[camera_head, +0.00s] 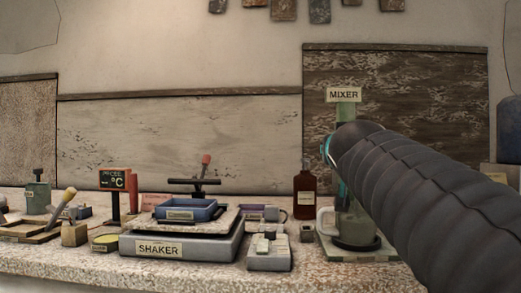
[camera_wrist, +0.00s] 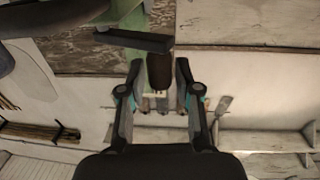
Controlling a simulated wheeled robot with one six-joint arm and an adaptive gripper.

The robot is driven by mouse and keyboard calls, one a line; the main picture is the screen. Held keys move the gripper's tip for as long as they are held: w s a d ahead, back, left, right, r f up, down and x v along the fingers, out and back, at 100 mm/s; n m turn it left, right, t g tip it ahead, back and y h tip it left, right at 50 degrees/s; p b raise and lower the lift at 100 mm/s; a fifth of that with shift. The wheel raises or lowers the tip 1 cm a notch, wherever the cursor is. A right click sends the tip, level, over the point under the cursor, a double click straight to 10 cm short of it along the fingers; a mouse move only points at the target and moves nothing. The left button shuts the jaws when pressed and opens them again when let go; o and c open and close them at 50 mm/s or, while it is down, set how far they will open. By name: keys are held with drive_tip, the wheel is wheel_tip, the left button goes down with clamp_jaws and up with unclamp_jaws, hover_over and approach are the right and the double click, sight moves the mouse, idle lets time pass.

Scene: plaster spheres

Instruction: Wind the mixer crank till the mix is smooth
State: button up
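The mixer stands at the right of the bench in the head view, with a green post (camera_head: 347,115) under a MIXER sign (camera_head: 344,94). My dark arm covers its middle, so the crank and most of my gripper are hidden there. In the wrist view the crank shows as a dark flat bar (camera_wrist: 133,40) with a brown upright grip (camera_wrist: 159,73). My gripper (camera_wrist: 159,68) is open, its fingers on either side of the brown grip with small gaps showing. A pale mug-like vessel (camera_head: 325,221) is at the mixer's base. The mix itself is not visible.
A shaker (camera_head: 182,247) with a blue tray (camera_head: 186,210) stands left of the mixer. A brown bottle (camera_head: 305,192) and a small grey box-like device (camera_head: 269,252) are between them. A thermometer display (camera_head: 115,180) stands farther left.

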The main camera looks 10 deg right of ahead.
drive_tip(key=v, duration=1.2)
